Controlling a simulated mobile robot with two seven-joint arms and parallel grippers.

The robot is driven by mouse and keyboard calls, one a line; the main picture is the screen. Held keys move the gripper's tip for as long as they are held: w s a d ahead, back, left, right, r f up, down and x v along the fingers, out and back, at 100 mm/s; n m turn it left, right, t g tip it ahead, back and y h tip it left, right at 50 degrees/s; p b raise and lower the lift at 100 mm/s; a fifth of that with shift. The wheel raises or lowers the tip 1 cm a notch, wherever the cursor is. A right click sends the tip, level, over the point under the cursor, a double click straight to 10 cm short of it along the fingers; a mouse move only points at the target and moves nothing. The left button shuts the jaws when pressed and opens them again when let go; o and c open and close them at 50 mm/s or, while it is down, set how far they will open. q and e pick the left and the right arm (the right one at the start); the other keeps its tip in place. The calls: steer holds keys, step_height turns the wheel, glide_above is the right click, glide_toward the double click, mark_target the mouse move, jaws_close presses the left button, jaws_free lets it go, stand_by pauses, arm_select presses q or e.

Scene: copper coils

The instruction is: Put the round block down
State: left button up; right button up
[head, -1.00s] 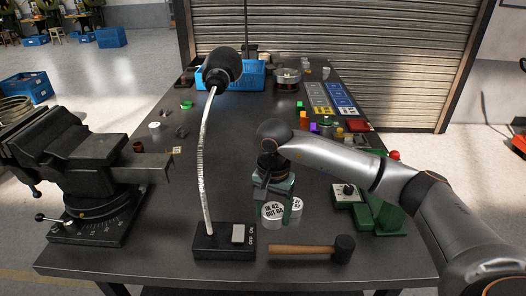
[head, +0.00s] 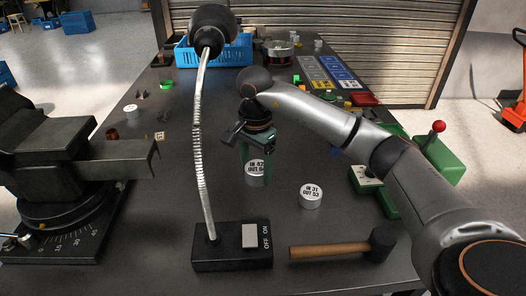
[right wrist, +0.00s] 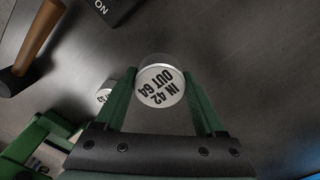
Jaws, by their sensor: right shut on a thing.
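A round white-topped block marked IN 42 OUT 64 (head: 256,171) is between the green fingers of my right gripper (head: 257,162), which is shut on it. The right wrist view shows the block (right wrist: 160,84) at the fingertips, with its label facing the camera. Whether its underside touches the table (head: 290,225) is hard to tell. A second round block marked IN 31 OUT 53 (head: 311,195) stands on the table to the right of the held one, apart from it. It is partly hidden behind a finger in the right wrist view (right wrist: 103,95). My left gripper is not in view.
A lamp with a flexible neck and a switch base (head: 232,247) stands at the front left. A hammer (head: 335,248) lies at the front right. A vise (head: 65,165) is at the left; a green device (head: 375,185) is at the right. Bare table surrounds the blocks.

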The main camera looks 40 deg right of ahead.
mark_target(257, 167)
step_height(257, 167, down, 9)
steer(key=shift+r, duration=0.1)
stand_by(0.3)
steer(key=shift+f, duration=0.25)
steer(key=o, duration=1.6)
steer(key=shift+r, duration=0.1)
step_height(257, 167, up, 12)
steer(key=shift+r, duration=0.1)
